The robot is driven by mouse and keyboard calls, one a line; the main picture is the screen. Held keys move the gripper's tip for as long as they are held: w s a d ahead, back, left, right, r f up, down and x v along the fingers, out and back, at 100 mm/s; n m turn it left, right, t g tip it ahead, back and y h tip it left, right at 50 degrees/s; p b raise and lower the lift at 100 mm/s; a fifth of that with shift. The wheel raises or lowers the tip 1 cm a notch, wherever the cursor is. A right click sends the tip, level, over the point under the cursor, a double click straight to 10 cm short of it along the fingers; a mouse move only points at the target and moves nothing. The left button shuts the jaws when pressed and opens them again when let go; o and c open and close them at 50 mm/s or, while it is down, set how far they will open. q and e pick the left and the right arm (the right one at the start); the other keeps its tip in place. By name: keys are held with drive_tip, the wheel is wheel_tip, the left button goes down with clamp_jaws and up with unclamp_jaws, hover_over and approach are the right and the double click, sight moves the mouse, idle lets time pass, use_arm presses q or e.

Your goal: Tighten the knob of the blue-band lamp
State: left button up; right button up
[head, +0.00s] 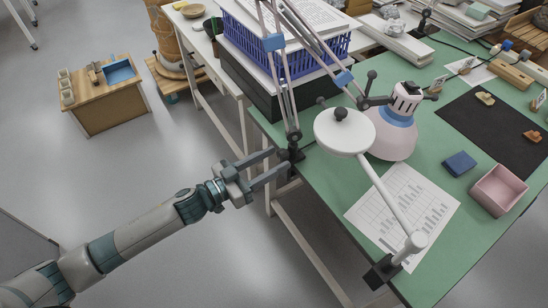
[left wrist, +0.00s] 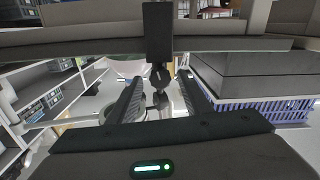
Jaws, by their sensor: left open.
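The blue-band lamp has a pale pink shade with a blue band (head: 397,118), thin grey arms with blue joints (head: 343,78), and a dark clamp (head: 292,152) at the green table's left edge. A dark knob (head: 283,155) is at this clamp. In the left wrist view, the dark clamp bar (left wrist: 158,30) hangs down and a dark knob (left wrist: 160,100) appears between the fingers. My left gripper (head: 279,163) is open, its fingers pointing at the clamp; whether they touch the knob I cannot tell. My right gripper is not in view.
A white lamp with a round head (head: 345,130) is clamped nearer the front. The green table (head: 325,180) holds a chart sheet (head: 405,210), a pink box (head: 500,190) and a blue block (head: 459,163). A blue basket (head: 290,58) stands behind the clamp.

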use_arm(q)
drive_tip(key=shift+w+d, duration=0.25)
drive_tip(key=shift+d, duration=0.05)
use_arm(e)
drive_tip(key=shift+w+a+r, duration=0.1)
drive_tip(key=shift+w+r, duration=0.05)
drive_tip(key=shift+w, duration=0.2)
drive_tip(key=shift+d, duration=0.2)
use_arm(q)
drive_tip(key=c, duration=1.1)
drive_tip(key=shift+o, duration=0.2)
drive_tip(key=shift+r+m+p, duration=0.1)
drive_tip(key=shift+m+p, duration=0.35)
drive_tip(key=shift+m, duration=0.05)
drive_tip(key=shift+m+p, duration=0.4)
drive_tip(key=shift+m, duration=0.7)
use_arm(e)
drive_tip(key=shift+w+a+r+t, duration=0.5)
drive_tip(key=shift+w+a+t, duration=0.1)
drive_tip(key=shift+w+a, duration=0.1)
